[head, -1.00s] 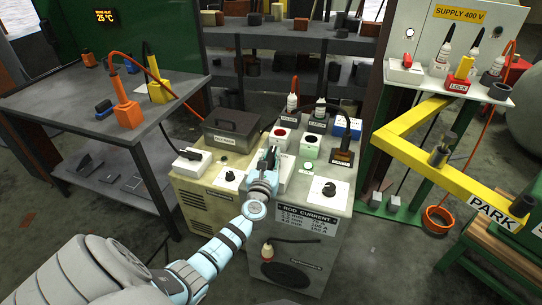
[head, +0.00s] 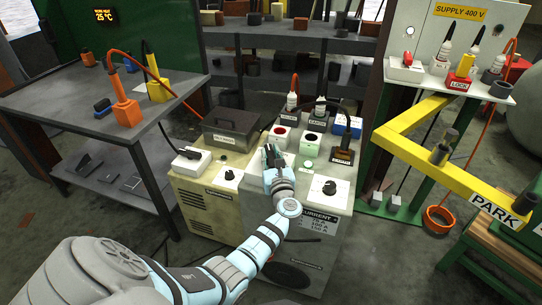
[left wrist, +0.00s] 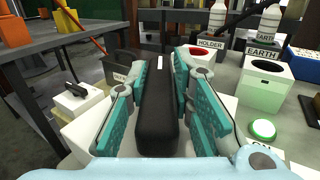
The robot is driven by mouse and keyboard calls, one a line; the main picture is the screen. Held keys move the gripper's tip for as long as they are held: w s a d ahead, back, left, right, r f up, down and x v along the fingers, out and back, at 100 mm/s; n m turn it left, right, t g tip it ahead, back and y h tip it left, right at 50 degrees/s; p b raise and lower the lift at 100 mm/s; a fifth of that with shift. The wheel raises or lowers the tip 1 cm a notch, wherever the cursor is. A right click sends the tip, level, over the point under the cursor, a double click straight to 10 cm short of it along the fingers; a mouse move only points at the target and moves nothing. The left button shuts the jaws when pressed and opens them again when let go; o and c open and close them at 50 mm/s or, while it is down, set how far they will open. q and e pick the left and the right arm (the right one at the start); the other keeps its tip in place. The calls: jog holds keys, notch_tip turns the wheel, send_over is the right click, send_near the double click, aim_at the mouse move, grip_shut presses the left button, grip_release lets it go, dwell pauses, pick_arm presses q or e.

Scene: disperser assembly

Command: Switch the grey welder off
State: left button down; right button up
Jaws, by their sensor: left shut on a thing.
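The grey welder (head: 328,247) stands in the middle of the head view, with a rod current label on its front and a knob (head: 329,188) on top. My left gripper (head: 268,157) is over its top near the left edge. In the left wrist view the gripper's teal pads are shut on a black handle (left wrist: 157,115), which has a white mark at its far end. The handle's base is hidden by the fingers. A green lamp or button (left wrist: 263,130) sits to the right of the gripper. My right gripper is not in view.
A cream welder (head: 205,203) adjoins on the left, with a dark box (head: 235,130) on top. Holder (left wrist: 200,52) and earth (left wrist: 264,70) sockets stand behind the gripper. A yellow swing arm (head: 410,155) is at right, and a table (head: 70,90) at left.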

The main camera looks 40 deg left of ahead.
pick_arm(q)
jog(key=c, duration=1.4)
grip_release()
jog(key=v, duration=1.2)
jog(key=shift+s+f, duration=0.1)
